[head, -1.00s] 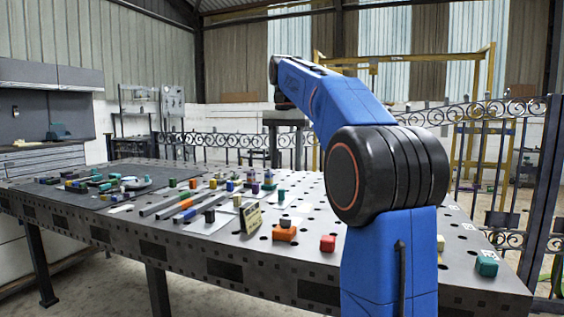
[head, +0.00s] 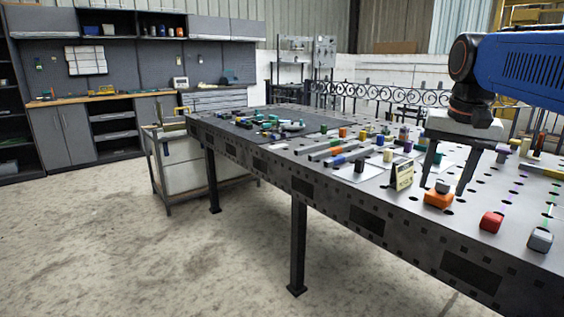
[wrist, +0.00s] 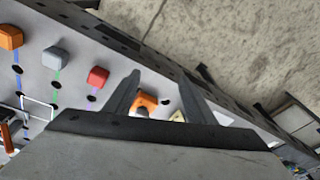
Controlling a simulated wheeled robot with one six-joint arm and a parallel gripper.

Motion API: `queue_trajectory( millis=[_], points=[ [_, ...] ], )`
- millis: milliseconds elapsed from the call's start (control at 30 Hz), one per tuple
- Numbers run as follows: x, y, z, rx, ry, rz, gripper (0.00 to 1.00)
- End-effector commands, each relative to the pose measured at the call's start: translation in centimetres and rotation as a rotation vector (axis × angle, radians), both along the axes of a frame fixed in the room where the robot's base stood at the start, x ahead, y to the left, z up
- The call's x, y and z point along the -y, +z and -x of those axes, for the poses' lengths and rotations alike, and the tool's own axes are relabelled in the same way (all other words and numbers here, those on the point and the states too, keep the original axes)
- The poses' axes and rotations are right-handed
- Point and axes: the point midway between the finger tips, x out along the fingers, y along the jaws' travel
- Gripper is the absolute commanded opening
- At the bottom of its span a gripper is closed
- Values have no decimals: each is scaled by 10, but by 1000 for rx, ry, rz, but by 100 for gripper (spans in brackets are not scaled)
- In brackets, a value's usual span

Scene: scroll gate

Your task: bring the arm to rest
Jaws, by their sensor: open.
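My blue arm (head: 520,66) comes in from the right in the head view and ends in a downward-pointing gripper (head: 444,188). The gripper is open, its two dark fingers spread with nothing held between them. It hangs over the front part of the perforated metal table (head: 345,210), near an orange block with a grey piece on it (head: 438,198). In the wrist view the fingers (wrist: 159,78) are also apart. The orange block (wrist: 147,101) shows between them, beyond the tips. The exact height over the table is unclear.
A small sign (head: 402,176) stands left of the gripper. A red block (head: 491,222) and a grey block (head: 540,239) sit to its right. Several small coloured blocks lie farther back. A scrolled iron fence (head: 375,97) runs behind the table. Open floor (head: 130,240) lies at left.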

Motion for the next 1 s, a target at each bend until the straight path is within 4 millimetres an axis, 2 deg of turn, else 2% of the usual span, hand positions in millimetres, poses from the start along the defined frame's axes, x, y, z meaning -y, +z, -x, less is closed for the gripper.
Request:
queue_trajectory(
  millis=[33,267,500,700,833,1000],
  points=[
    [-7,-13,15,14,34,6,50],
    [-32,-79,70,80,188,41,50],
    [-51,-158,127,150,347,80,50],
    [-60,-213,161,194,445,107,50],
    [-62,-230,171,209,476,117,50],
    [-63,-235,174,213,485,119,50]
  ],
)
